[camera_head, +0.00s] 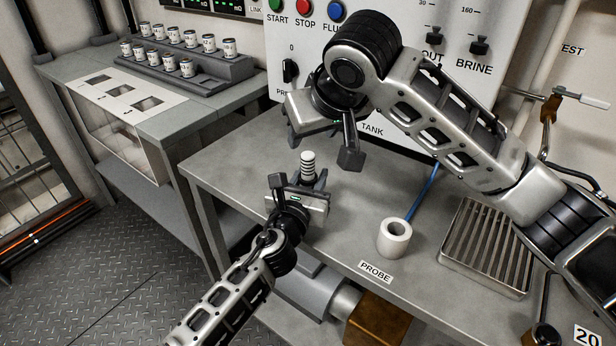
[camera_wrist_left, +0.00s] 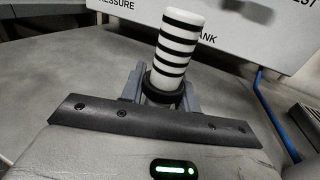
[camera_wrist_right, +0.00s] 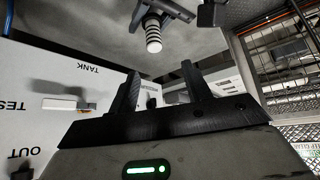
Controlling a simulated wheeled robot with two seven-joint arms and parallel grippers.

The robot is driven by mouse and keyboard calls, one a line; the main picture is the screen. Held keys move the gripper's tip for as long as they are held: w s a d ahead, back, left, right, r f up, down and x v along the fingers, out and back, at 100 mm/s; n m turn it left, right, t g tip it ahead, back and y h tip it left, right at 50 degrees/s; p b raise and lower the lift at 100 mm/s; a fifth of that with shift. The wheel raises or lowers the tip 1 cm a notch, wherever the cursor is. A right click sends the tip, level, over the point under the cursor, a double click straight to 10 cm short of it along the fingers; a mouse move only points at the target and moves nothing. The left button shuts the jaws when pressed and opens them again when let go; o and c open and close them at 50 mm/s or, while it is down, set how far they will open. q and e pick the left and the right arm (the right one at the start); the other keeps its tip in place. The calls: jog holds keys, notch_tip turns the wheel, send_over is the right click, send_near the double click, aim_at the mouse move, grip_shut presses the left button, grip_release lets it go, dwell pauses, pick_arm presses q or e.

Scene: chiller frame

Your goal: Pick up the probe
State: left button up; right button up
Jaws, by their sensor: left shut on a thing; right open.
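The probe is a white rod with black bands (camera_head: 308,162). My left gripper (camera_head: 299,184) is shut on its lower part and holds it roughly upright, above the bench's left part. In the left wrist view the probe (camera_wrist_left: 176,45) stands up between the fingers, with a dark collar at its base; its lower end is hidden. My right gripper (camera_head: 322,146) is open and empty, just above and behind the probe. In the right wrist view the probe (camera_wrist_right: 153,36) shows beyond the open fingers, apart from them.
A white round holder (camera_head: 394,237) stands on the bench (camera_head: 240,165) behind the PROBE label (camera_head: 376,271), with a blue rod or tube (camera_head: 424,192) beside it. A slatted grate (camera_head: 487,246) lies to the right. A control panel (camera_head: 290,45) rises behind. Several small jars stand on a rack (camera_head: 195,68) at left.

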aim_at(309, 157)
jog(key=f+m, duration=0.1)
jog(key=w+f+m+h, duration=0.1)
jog(key=f, duration=0.1)
jog(key=f+m, duration=0.1)
jog(key=f, duration=0.1)
jog(key=shift+w+a+g+h, duration=0.15)
jog(key=shift+w+g+h, duration=0.15)
jog(key=shift+w, duration=0.1)
jog(key=shift+x, duration=2.7)
jog(key=shift+w+a+r, duration=0.15)
jog(key=shift+a+r, duration=0.05)
grip_shut()
